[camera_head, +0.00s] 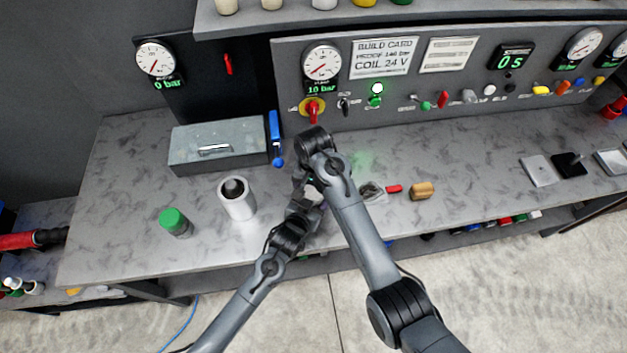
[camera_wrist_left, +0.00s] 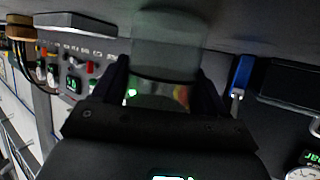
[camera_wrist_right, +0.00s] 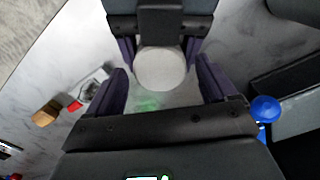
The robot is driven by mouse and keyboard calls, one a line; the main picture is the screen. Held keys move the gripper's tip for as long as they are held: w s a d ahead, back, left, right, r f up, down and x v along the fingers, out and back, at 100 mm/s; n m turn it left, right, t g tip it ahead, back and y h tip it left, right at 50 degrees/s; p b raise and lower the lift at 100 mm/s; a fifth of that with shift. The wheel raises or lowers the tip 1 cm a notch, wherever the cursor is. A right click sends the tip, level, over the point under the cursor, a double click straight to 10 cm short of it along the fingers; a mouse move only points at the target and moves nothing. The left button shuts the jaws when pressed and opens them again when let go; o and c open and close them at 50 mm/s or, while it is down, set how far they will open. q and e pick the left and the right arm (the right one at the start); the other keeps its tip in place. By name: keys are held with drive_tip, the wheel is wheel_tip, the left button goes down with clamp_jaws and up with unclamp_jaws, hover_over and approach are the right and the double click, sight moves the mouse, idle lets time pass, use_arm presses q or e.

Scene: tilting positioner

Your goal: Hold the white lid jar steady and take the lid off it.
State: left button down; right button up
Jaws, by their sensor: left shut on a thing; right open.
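The white lid (camera_wrist_right: 160,68) shows as a pale round disc from above in the right wrist view. My left gripper (camera_head: 310,190) is shut on the jar; the jar's see-through body (camera_wrist_left: 165,60) stands between its fingers in the left wrist view. My right gripper (camera_wrist_right: 162,75) is open, its fingers on either side of the lid as seen from above. I cannot tell how high above the lid they are. In the head view my right gripper (camera_head: 314,168) is close above the left one, and the two arms hide most of the jar.
Left of my arms stand a white cylinder with a dark top (camera_head: 238,204), a green-lidded jar (camera_head: 175,222), a grey toolbox (camera_head: 220,145) and a blue tool (camera_head: 276,140). A gauge panel stands behind.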

drive_tip(key=shift+f, duration=0.45)
drive_tip(key=c, duration=1.1)
drive_tip(key=n, duration=0.3)
drive_tip(key=o, duration=1.2)
drive_tip(key=shift+c, duration=0.2)
